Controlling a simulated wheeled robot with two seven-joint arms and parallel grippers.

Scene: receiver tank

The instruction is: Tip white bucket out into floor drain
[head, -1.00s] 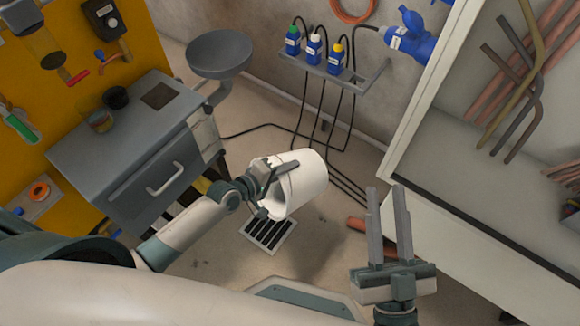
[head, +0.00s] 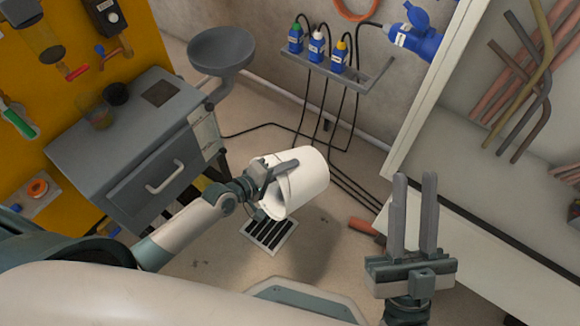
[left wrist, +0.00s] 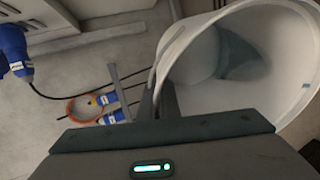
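A white bucket (head: 305,180) hangs above the floor in the head view, tilted on its side with its mouth toward the lower left. My left gripper (head: 280,176) is shut on the bucket's rim. In the left wrist view the bucket (left wrist: 185,50) fills the upper right, and a finger (left wrist: 165,100) lies at its wall; a little grey-blue patch shows inside. The floor drain (head: 268,236), a slotted grate in a pale frame, lies on the floor just below and left of the bucket's mouth. My right gripper (head: 414,215) is open and empty at the lower right.
A grey drawer cabinet (head: 125,150) stands left, with a round grey basin (head: 221,50) behind it. A white cabinet (head: 480,240) is at right. A reddish-brown pipe (head: 362,227) lies on the floor. Dark cables run along the back floor.

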